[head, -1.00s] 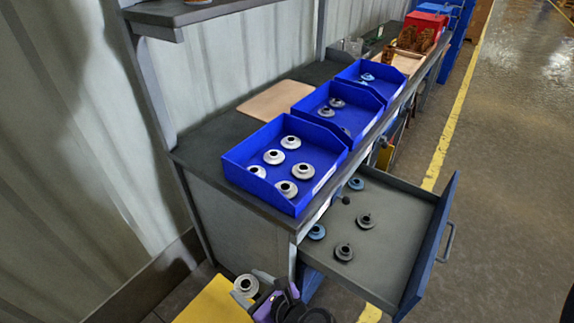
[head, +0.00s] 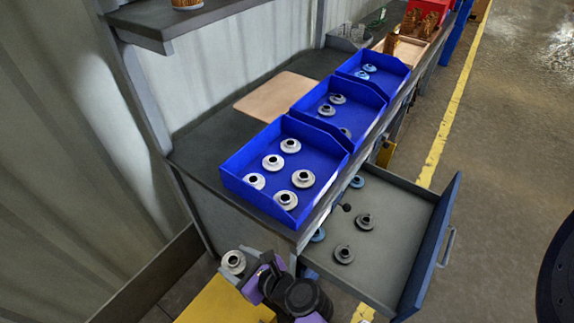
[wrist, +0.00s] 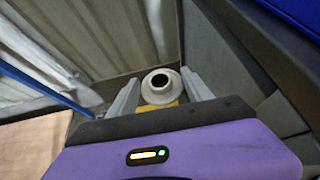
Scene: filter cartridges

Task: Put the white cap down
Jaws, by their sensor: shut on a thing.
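My gripper (head: 243,272) is at the bottom of the head view, left of the workbench's near end. It is shut on a white cap (head: 233,261), a round ring-like piece with a dark hole. The wrist view shows the white cap (wrist: 160,84) between the two grey fingers, its hole facing the camera. In the head view, the near blue bin (head: 233,181) on the bench holds several similar white caps (head: 273,161). The held cap is apart from that bin.
Two more blue bins (head: 379,103) with parts stand farther along the bench (head: 205,140). An open drawer (head: 385,270) holds grey and blue caps and juts out to the right. A tan board (head: 277,93) lies behind the bins. A yellow surface (head: 220,303) shows below my gripper.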

